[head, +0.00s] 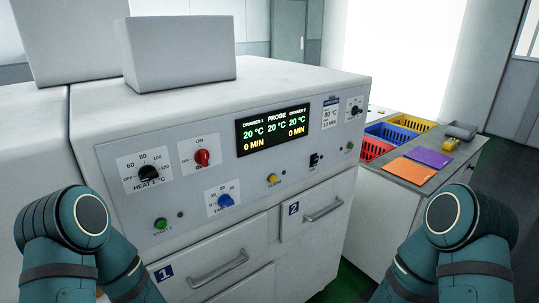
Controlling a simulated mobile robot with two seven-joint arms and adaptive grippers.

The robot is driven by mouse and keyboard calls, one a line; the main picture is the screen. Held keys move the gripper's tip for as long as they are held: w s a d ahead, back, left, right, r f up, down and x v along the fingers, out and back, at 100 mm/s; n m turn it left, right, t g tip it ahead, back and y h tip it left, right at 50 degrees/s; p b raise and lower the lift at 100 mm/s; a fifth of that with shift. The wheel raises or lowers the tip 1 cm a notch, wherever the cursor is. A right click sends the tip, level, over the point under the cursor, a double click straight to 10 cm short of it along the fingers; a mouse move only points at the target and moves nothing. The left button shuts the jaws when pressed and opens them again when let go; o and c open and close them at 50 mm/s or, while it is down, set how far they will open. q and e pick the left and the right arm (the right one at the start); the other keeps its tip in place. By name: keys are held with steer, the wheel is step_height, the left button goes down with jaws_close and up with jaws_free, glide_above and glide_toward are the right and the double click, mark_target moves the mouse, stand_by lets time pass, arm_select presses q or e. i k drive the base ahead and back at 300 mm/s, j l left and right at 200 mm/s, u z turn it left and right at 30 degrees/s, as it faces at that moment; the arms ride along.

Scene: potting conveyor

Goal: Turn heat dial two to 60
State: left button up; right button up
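The white machine (210,103) has a sloped front control panel. Its far right dial (355,109), a small black knob on a white plate, appears to be heat dial two; its setting is too small to read. The heat 1 dial (148,173) is a black knob at the panel's left, with a scale showing 60, 80, 100 and 120. The display (272,130) reads 20 °C for drawer 1, probe and drawer 2, and 0 MIN for both drawers. Both my arms show at the lower corners, but neither gripper is in view.
The panel also has a red knob (202,157), a blue knob (226,200), a yellow knob (272,179) and a green button (160,224). Drawers with handles (324,210) lie below. A side bench (407,171) at right holds coloured baskets (411,123) and orange and purple sheets.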

mark_target(355, 110)
steer(key=i+l, duration=0.15)
steer(key=l, duration=0.2)
steer(key=i+l+u, duration=0.15)
steer(key=l, duration=0.25)
steer(key=i+l, duration=0.15)
steer(key=l, duration=0.25)
steer(key=i+l+u, duration=0.15)
steer(key=l, duration=0.25)
steer(key=i+l, duration=0.15)
steer(key=l, duration=0.25)
steer(key=i+l+u, duration=0.15)
steer(key=l, duration=0.25)
